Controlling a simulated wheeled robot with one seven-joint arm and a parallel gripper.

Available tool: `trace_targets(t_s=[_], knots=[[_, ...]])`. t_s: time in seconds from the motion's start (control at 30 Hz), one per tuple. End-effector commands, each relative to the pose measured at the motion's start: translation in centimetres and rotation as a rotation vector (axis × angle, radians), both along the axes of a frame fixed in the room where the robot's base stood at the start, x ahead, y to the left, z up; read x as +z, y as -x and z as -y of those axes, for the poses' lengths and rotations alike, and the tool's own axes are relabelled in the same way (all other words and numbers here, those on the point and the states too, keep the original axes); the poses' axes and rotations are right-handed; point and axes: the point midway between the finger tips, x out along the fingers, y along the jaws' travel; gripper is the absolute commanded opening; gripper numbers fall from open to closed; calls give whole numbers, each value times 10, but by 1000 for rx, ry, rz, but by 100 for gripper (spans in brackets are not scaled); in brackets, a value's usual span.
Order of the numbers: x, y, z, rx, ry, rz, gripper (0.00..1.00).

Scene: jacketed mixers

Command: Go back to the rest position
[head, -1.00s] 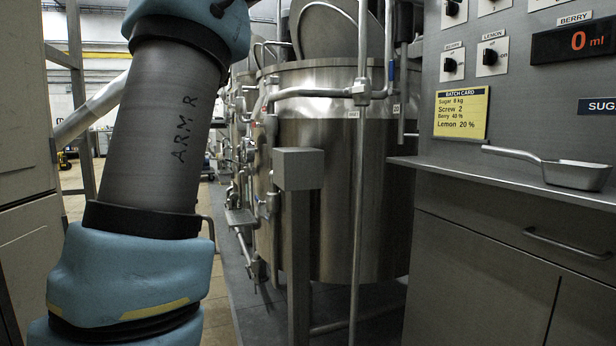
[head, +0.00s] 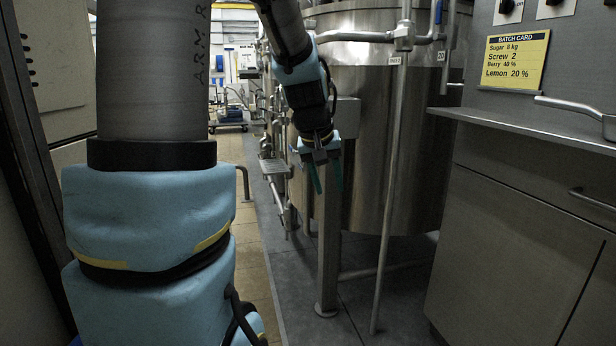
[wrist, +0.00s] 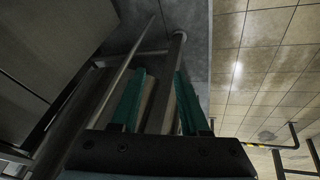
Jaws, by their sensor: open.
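My gripper (head: 326,178) hangs pointing down in the head view, in front of the large steel mixer vessel (head: 385,150). Its two green fingers are apart and nothing shows between them. The fingers also show in the wrist view (wrist: 158,100), spread over a view of the floor and a support post. In the head view the gripper overlaps the post (head: 329,245) below the small grey box (head: 348,117); I cannot tell the gap between them.
A yellow batch card (head: 514,60) is on the panel above. Tiled floor (head: 252,240) runs clear along the middle left. A dark cabinet frame edges the left.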

Motion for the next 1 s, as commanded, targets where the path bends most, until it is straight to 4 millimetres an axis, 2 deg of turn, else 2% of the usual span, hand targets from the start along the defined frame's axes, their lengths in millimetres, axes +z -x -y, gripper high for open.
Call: trace_targets(t_s=[0.03, 0.1, 0.2, 0.4, 0.5, 0.77, 1.0], knots=[[-18, 18, -20, 4, -38, -33, 45], [-38, 41, -43, 3, -84, -72, 45], [-62, 72, -71, -1, -135, -125, 45], [-98, 136, -113, -17, -212, -224, 45], [-68, 134, -112, -18, -211, -220, 45], [-9, 133, -112, -18, -210, -219, 45], [68, 133, -111, -18, -210, -219, 45]])
